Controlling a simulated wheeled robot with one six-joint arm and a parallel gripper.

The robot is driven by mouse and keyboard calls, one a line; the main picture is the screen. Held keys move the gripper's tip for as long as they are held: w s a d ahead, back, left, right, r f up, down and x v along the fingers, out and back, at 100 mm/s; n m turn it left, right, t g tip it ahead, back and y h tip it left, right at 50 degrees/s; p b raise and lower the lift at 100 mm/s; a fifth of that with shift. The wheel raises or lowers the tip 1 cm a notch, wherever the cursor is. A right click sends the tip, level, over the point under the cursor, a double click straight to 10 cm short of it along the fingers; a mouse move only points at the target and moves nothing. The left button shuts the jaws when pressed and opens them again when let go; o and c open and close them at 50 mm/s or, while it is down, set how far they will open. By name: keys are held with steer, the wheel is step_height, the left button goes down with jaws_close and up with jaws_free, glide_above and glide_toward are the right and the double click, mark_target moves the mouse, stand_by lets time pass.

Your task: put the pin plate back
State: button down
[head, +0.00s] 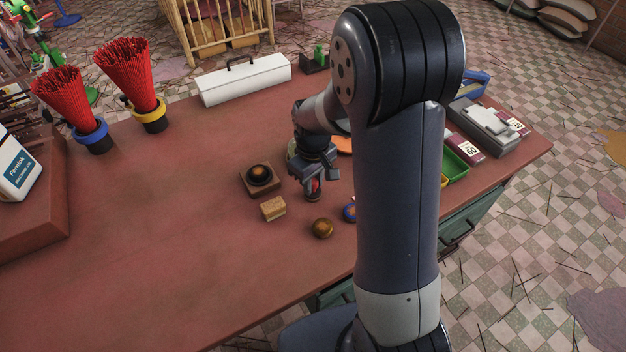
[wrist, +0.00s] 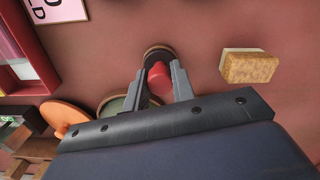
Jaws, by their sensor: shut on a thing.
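My gripper (head: 314,188) points down over the table and is shut on the red knob of a small round piece. In the wrist view the red knob (wrist: 158,83) sits between the two fingers, and a dark round base with a brown rim (wrist: 158,51) shows beyond it. I cannot tell for sure that this piece is the pin plate, or whether its base touches the table. A square wooden block (head: 262,186) with a dark round piece (head: 259,174) on top stands just left of my gripper.
A small tan block (head: 273,208), a brown ball-like piece (head: 322,228) and a blue round piece (head: 350,212) lie near my gripper. An orange disc (wrist: 68,117) and a greenish round dish (wrist: 113,104) are close by. The table's left middle is clear.

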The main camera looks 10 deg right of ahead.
mark_target(313, 181)
steer(key=c, duration=1.2)
jaws_free()
steer(key=shift+r+p, duration=0.5)
steer(key=shift+r, duration=0.05)
step_height(313, 181, up, 12)
steer(key=shift+r, duration=0.1)
